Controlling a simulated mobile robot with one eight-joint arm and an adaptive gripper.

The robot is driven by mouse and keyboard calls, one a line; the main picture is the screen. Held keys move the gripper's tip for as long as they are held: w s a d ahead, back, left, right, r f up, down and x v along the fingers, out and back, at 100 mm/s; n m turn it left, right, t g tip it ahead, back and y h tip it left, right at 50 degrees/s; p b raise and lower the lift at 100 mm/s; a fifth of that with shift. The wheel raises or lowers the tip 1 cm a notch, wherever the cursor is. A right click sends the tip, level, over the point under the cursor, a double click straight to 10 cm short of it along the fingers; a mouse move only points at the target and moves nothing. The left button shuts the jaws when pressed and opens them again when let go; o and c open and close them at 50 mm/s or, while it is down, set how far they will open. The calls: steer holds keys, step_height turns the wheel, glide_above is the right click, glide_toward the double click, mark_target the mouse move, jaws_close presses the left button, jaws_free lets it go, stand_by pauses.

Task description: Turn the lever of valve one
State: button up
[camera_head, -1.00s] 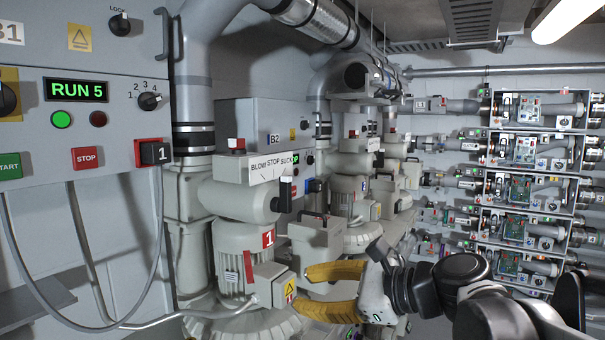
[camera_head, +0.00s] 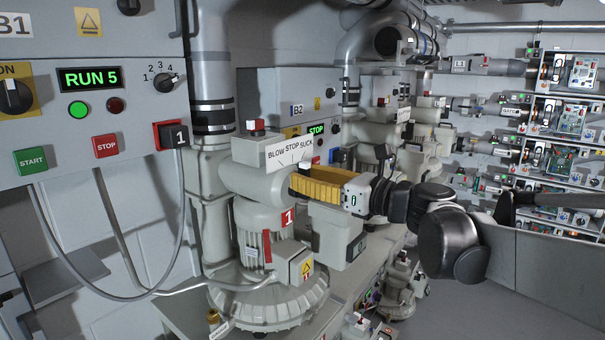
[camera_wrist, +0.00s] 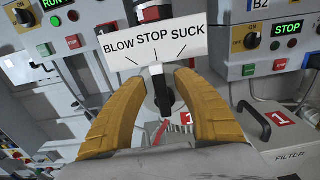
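Valve one sits on blower 1, under a white BLOW STOP SUCK label (camera_head: 290,152), which the wrist view also shows (camera_wrist: 152,38). In the wrist view its dark lever (camera_wrist: 161,92) stands upright below the label, near the middle STOP mark. My gripper (camera_head: 297,181) has yellow fingers, seen open in the wrist view (camera_wrist: 160,76), one on each side of the lever with a gap showing. I cannot tell whether either finger touches it. In the head view the fingers hide the lever.
The control panel (camera_head: 60,130) at left shows RUN 5. Blower 1's motor (camera_head: 262,222) is below my gripper. A filter box (camera_wrist: 270,130) with a handle stands at right in the wrist view. The B2 cabinet (camera_head: 285,93) is behind. Open floor lies at lower right.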

steer(key=shift+w+a, duration=0.2)
steer(key=shift+a, duration=0.05)
jaws_close()
